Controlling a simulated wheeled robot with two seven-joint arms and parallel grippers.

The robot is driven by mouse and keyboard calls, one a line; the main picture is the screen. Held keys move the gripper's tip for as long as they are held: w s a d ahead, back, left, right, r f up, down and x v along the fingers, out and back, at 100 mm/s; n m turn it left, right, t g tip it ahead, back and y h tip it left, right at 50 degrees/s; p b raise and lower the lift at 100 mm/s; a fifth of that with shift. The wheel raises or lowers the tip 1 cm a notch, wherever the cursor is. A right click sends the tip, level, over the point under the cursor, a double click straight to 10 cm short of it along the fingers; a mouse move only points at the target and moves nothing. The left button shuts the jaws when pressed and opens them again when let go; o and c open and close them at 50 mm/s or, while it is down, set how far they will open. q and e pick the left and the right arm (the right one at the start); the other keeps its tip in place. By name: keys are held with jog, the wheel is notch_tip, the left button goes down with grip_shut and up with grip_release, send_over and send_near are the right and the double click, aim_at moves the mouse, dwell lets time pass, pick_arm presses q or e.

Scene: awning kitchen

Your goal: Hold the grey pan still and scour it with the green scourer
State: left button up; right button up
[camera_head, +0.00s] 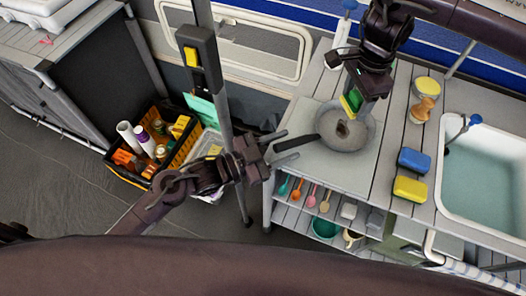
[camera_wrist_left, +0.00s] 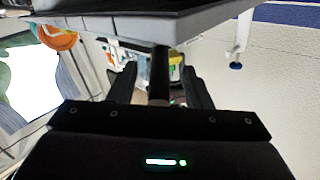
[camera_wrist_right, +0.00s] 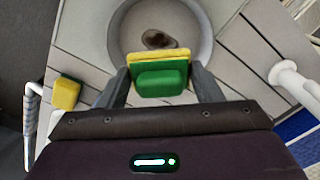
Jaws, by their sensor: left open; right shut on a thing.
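The grey pan (camera_head: 363,136) rests on the slatted counter, its dark handle (camera_head: 300,141) pointing left. A brown stain (camera_wrist_right: 157,39) marks the pan's inside. My left gripper (camera_head: 283,146) is open at the handle's end; in the left wrist view the handle (camera_wrist_left: 159,75) lies between the two spread fingers. My right gripper (camera_head: 353,98) is shut on the green scourer (camera_head: 351,101), which has a yellow layer. In the right wrist view the scourer (camera_wrist_right: 160,78) covers the pan's near rim; whether it touches the pan I cannot tell.
A blue sponge (camera_head: 414,161) and a yellow sponge (camera_head: 410,189) lie right of the pan, before the sink (camera_head: 438,195). A white bottle (camera_head: 341,42) is at the back. A full crate (camera_head: 130,176) sits on the floor.

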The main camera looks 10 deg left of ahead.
pick_arm(q)
jog(key=shift+x, duration=0.95)
grip_shut()
